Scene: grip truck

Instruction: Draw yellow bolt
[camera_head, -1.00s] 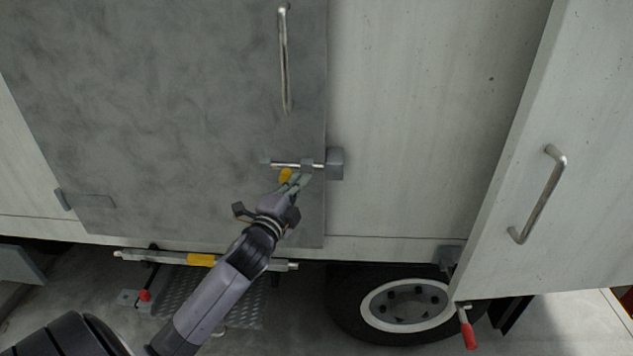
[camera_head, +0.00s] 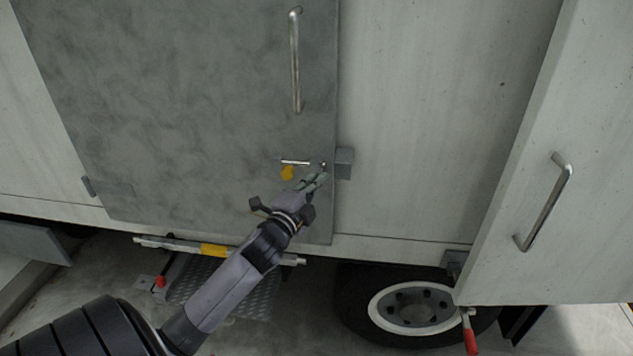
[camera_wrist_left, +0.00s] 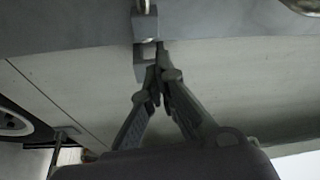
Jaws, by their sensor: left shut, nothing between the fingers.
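The bolt's bright rod (camera_head: 295,162) lies level on the grey door (camera_head: 200,110), with its yellow knob (camera_head: 288,172) hanging below it. In the head view no rod shows between my left gripper (camera_head: 321,178) and the grey keeper block (camera_head: 344,163) on the white wall. My left gripper is shut and empty, right of the knob and apart from it. In the left wrist view its fingertips (camera_wrist_left: 155,84) meet beside the keeper (camera_wrist_left: 143,68). The rod (camera_wrist_left: 146,5) enters the door-side guide block (camera_wrist_left: 145,26) there. The knob is hidden in that view. My right gripper is out of view.
A vertical handle (camera_head: 296,62) is on the grey door above the bolt. At right, another panel with a handle (camera_head: 543,203) stands out from the wall. Below are a metal step (camera_head: 225,292), a bar with a yellow band (camera_head: 215,250), a wheel (camera_head: 412,307) and a red-gripped lever (camera_head: 470,340).

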